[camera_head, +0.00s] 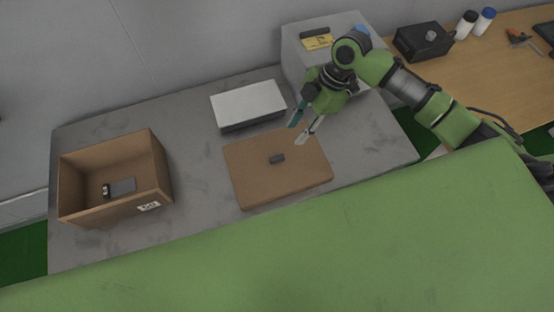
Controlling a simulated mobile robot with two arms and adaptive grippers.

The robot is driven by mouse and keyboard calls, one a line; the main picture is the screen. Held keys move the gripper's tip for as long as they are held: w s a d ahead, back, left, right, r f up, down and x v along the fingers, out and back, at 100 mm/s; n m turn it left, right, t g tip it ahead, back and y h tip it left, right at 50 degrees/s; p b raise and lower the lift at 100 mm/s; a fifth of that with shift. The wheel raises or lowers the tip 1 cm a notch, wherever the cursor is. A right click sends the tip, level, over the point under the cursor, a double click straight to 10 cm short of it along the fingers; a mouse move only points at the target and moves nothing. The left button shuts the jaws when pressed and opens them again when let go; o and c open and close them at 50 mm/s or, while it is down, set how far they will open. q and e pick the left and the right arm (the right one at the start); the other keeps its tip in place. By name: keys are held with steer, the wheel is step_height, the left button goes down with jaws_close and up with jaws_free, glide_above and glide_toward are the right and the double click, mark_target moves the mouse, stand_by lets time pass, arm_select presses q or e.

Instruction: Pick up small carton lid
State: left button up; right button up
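My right gripper (296,134) is above the lid's far right part, pointing down and left. Its two fingers are apart with nothing between them. I cannot tell its exact height over the lid. My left gripper is not in view.
A white-topped flat box (248,101) lies behind the lid. A larger grey box (297,60) stands at the back, partly hidden by my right arm. A wooden table (500,75) at right holds a black box (423,41) and bottles. The grey table (200,160) is bare between carton and lid.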

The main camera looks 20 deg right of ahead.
steer(key=p, duration=0.1)
glide_above(281, 156)
steer(key=d, duration=0.3)
steer(key=f, duration=0.6)
steer(key=shift+w+a, duration=0.25)
steer(key=shift+w, duration=0.05)
steer(key=p+x, duration=0.1)
steer(key=x, duration=0.1)
steer(key=p+x, duration=0.1)
steer(key=x, duration=0.1)
steer(key=shift+s, duration=0.2)
steer(key=shift+a+f, duration=0.25)
steer(key=shift+f, duration=0.35)
jaws_close()
